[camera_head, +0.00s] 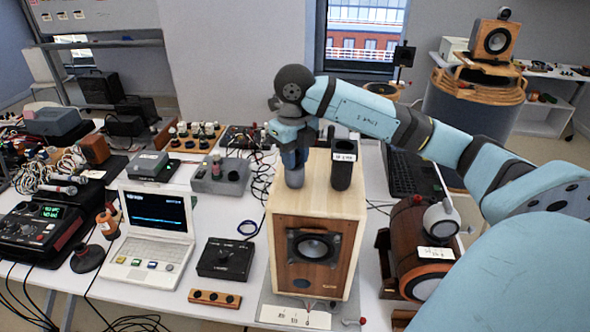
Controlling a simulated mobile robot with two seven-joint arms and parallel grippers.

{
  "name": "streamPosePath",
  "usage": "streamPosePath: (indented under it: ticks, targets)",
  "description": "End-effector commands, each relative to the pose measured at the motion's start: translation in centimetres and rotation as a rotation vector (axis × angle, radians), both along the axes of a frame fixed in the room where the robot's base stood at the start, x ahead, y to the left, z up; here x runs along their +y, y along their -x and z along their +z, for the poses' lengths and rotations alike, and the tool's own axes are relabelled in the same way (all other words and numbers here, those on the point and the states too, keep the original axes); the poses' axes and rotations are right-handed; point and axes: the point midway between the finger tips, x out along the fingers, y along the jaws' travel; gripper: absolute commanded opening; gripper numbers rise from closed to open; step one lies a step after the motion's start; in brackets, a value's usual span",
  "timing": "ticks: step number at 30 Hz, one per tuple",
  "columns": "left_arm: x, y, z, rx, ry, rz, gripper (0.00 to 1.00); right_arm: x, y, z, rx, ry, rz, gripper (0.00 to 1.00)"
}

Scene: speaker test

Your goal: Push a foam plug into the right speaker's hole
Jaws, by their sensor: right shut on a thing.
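A light wooden box speaker (346,213) stands at the front middle of the table, its round driver (313,248) facing me. My right gripper (294,152) points down over the speaker's top, left of its middle. It is shut on a grey-blue cylinder, seemingly a foam plug (295,178). The plug's lower end is at the speaker's top; I cannot tell whether it touches or enters a hole. A black labelled cylinder (341,176) stands upright on the top, to the right of the plug. No hole is clearly visible. My left gripper is not in view.
A white laptop (150,238), a black box (225,259) and a wooden strip (215,299) lie to the left. Cables and instruments crowd the far left.

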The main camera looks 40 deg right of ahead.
Motion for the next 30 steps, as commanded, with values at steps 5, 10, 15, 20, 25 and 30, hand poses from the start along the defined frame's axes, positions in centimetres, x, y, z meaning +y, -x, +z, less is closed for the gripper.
streamPosePath:
  ticks: [5,10,15,20,25,30]
  targets:
    - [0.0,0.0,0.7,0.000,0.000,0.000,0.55,0.0,0.0,0.9,-0.001,0.000,0.000,0.00]
    - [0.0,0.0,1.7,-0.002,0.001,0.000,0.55,0.0,0.0,2.4,-0.001,0.000,0.000,0.00]
    - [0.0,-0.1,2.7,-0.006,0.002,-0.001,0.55,0.0,0.0,3.8,-0.001,0.000,0.000,0.00]
    - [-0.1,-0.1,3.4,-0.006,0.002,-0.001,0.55,0.0,0.0,4.9,0.000,0.000,0.000,0.00]
    - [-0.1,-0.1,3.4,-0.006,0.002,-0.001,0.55,0.0,0.0,5.0,0.001,0.000,0.000,0.00]
    - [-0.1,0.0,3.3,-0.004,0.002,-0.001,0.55,0.0,0.0,5.0,0.000,0.000,0.000,0.00]
